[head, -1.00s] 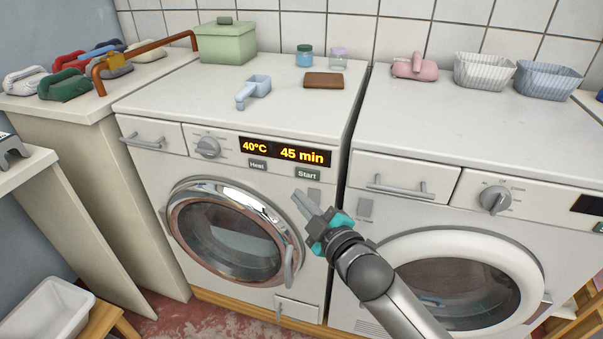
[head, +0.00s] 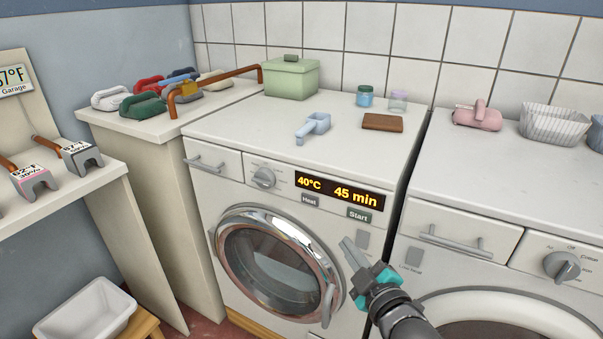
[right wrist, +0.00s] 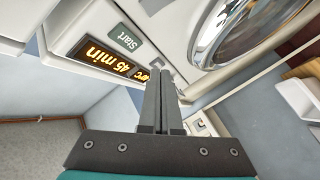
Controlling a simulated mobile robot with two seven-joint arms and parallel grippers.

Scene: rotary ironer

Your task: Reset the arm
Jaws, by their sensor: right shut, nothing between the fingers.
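My right gripper (head: 351,252) is shut and empty. It hangs in front of the left washing machine (head: 300,154), right of the round chrome door (head: 222,236) and below the Start button (head: 359,215). The display (head: 340,190) reads 40°C and 45 min. In the right wrist view the shut fingers (right wrist: 161,78) point toward the machine front, with the Start button (right wrist: 131,38) beside them. I cannot tell whether the fingertips touch the front. The door looks closed. My left gripper is not in view.
On the machine top are a green box (head: 291,78), a blue scoop (head: 314,127), two small jars and a brown block (head: 382,122). A second machine (head: 480,185) stands at right. A side counter (head: 150,127) holds several coloured clamps. A white tub (head: 85,308) sits on a stool at lower left.

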